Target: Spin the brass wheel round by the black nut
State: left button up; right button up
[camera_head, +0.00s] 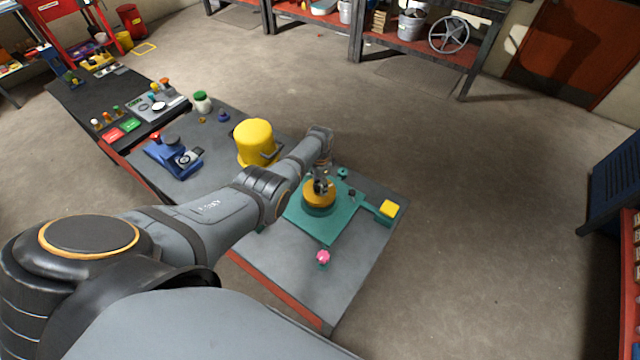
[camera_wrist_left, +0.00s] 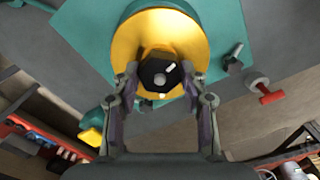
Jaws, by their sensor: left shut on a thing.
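The brass wheel (camera_head: 319,194) sits on a teal base plate (camera_head: 338,226) on the grey bench. In the left wrist view the wheel (camera_wrist_left: 193,45) is a flat brass disc with the black nut (camera_wrist_left: 155,74) at its middle. The nut has a small white mark on its top. My left gripper (camera_head: 322,184) reaches down over the wheel. In the left wrist view its two fingers (camera_wrist_left: 160,90) stand on either side of the nut and are shut on it. In the head view the nut is mostly hidden by the gripper. My right gripper does not show.
A yellow block (camera_head: 389,208) sits on the plate's arm at the right. A pink knob (camera_head: 323,257) stands on the bench in front. A large yellow cylinder (camera_head: 254,141) and a blue device (camera_head: 174,158) stand to the left. The bench's front right is clear.

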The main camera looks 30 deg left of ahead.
pick_arm(q)
jog(key=m, duration=0.7)
jog(key=shift+s, duration=0.1)
jog(key=m, duration=0.7)
jog(key=shift+m, duration=0.4)
jog(key=o, duration=1.2)
jog(key=shift+c, duration=0.2)
